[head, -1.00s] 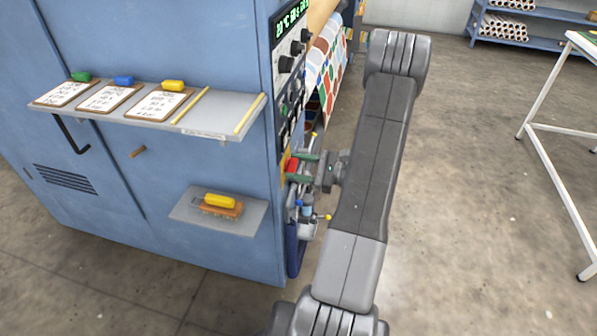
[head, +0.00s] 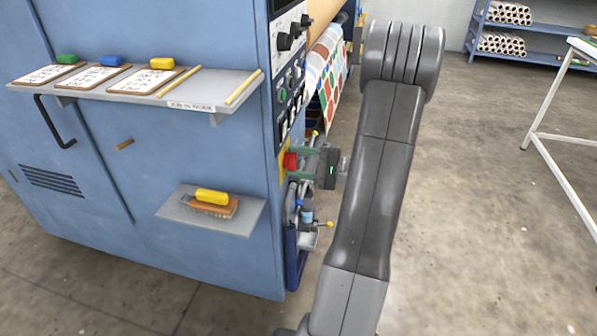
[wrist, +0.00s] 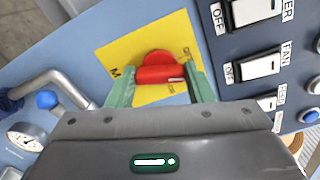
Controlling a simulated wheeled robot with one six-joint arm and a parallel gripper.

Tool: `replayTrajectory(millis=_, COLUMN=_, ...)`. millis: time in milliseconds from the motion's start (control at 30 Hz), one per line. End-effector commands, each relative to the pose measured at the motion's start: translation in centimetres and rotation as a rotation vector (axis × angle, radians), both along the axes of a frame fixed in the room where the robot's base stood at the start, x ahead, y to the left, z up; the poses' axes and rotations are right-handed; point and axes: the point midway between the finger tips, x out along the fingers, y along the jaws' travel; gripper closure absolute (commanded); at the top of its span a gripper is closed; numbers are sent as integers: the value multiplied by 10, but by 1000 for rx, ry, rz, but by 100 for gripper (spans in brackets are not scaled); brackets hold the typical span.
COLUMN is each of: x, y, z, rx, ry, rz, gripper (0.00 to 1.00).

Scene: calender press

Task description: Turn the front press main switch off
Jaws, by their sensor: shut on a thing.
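The main switch is a red rotary handle (wrist: 160,70) on a yellow plate (wrist: 118,60) with partly covered lettering. In the head view the red handle (head: 290,160) sits low on the press's narrow side, below the control panel. My gripper (wrist: 160,77) has its two green fingers on either side of the red handle and is shut on it. In the head view my gripper (head: 299,161) reaches the switch from the right. The handle's exact setting cannot be read, as the fingers and gripper body cover part of the plate.
Labelled rocker switches (wrist: 252,68) lie close to the right in the wrist view. A pipe (wrist: 60,85), blue knob and gauge (wrist: 25,137) lie left. A shelf with clipboards (head: 140,92) and a brush shelf (head: 175,211) project from the blue cabinet.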

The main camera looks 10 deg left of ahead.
Motion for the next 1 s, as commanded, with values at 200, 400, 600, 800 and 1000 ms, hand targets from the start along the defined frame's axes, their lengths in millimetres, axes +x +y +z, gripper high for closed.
replayTrajectory(millis=200, x=0, y=0, z=-5, rx=-7, ry=-164, rz=0, gripper=76)
replayTrajectory(millis=400, x=0, y=0, z=-4, rx=-10, ry=-267, rz=0, gripper=76)
replayTrajectory(millis=600, x=0, y=0, z=-2, rx=-12, ry=-323, rz=0, gripper=76)
replayTrajectory(millis=800, x=0, y=0, z=-1, rx=-13, ry=-340, rz=0, gripper=75)
replayTrajectory(millis=1000, x=0, y=0, z=-1, rx=-14, ry=-342, rz=1, gripper=75)
